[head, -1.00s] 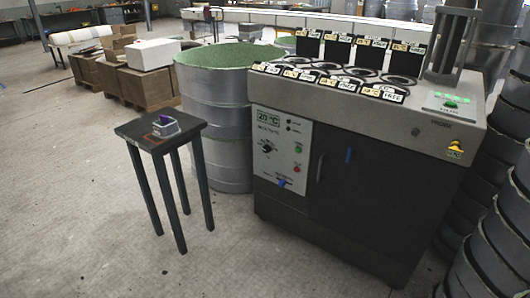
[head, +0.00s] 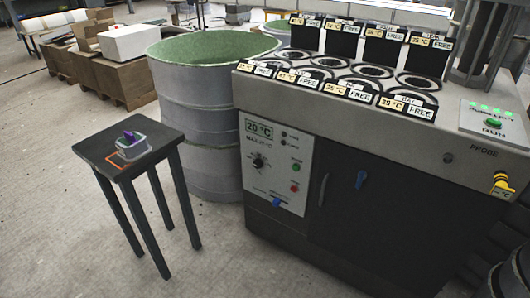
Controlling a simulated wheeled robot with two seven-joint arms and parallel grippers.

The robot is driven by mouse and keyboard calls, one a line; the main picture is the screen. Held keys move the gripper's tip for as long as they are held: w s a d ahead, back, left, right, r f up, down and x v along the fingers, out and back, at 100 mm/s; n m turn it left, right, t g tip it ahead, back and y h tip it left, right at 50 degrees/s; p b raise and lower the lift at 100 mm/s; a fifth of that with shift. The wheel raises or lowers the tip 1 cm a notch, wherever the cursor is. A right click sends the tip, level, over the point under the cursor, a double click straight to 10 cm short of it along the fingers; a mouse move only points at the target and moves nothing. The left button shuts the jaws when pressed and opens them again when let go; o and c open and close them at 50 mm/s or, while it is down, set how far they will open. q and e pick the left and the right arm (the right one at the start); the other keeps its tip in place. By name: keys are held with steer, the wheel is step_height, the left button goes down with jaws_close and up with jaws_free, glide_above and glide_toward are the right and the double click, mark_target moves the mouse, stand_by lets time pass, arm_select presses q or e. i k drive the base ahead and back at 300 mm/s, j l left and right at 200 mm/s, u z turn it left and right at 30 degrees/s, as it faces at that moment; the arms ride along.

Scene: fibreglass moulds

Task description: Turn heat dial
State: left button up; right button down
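The heat dial (head: 259,162) is a dark round knob on the light control panel (head: 279,185) at the front left of the grey machine. Above it a green-lit display (head: 259,129) reads 20 °C. To its right are small dark lamps, a green button (head: 296,167) and a red button (head: 294,188). A blue part (head: 277,202) sits at the panel's bottom. The dial's exact pointer direction is too small to tell. Neither of my grippers shows in the head view.
A small dark stool-like table (head: 98,152) with a purple-topped item (head: 132,143) stands left. Large metal drums (head: 195,110) stand behind it, left of the machine. The machine's top holds several round wells with FREE signs. Floor in front is clear.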

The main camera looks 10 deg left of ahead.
mark_target(257, 163)
steer(key=i+j+z, duration=0.1)
steer(key=i, duration=0.3)
steer(key=i+j, duration=0.2)
steer(key=i, duration=0.2)
steer(key=i+j+z, duration=0.15)
steer(key=i, duration=0.25)
